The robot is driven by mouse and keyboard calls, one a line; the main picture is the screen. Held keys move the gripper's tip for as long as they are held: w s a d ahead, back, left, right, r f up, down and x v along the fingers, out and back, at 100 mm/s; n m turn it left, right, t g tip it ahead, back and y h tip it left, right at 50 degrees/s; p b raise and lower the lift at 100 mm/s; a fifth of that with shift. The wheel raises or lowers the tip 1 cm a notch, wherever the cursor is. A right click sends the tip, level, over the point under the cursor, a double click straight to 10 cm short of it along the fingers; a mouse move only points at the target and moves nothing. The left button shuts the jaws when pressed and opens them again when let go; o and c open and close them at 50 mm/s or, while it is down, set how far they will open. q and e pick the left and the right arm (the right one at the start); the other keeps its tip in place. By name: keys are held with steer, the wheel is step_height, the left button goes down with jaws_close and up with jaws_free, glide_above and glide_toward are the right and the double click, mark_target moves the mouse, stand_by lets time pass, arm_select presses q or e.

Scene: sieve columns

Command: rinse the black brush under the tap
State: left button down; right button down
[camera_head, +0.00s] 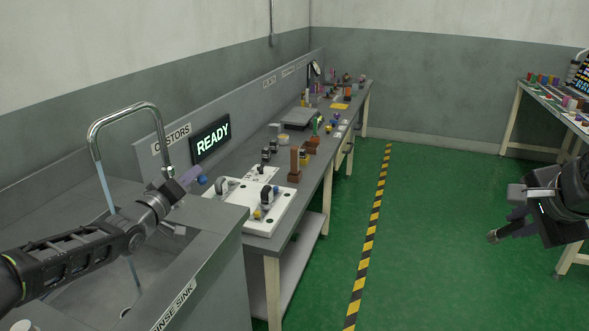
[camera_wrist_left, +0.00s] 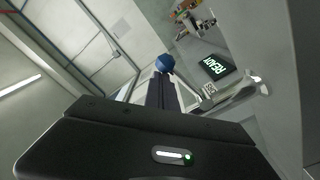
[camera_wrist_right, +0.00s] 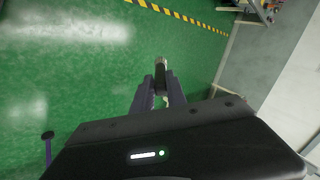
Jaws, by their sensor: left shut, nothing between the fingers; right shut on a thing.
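My left gripper (camera_head: 190,178) is shut and empty beside the curved metal tap (camera_head: 122,108). A blue ball-shaped knob (camera_head: 203,180) is right at its fingertips; it also shows in the left wrist view (camera_wrist_left: 164,63). I cannot tell whether they touch. A thin pale-blue stream (camera_head: 104,187) runs down from the tap's spout into the rinse sink (camera_head: 90,297), partly behind my left arm. My right gripper (camera_head: 508,228) is shut on a small dark thing with a paler tip (camera_wrist_right: 160,66), likely the black brush, held over the green floor, far from the tap.
A long bench (camera_head: 285,215) beyond the sink carries a white tray (camera_head: 272,219), several parts and a lit READY sign (camera_head: 211,138). Another bench (camera_head: 545,90) stands at the far right. The green floor between is open, with a yellow-black stripe (camera_head: 370,235).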

steer(key=shift+f+b, duration=0.65)
arm_select(q)
steer(key=shift+s+d+f+m, duration=0.1)
steer(key=shift+d+f+m, duration=0.25)
steer(key=shift+f+m, duration=0.4)
arm_select(e)
steer(key=shift+r, duration=0.1)
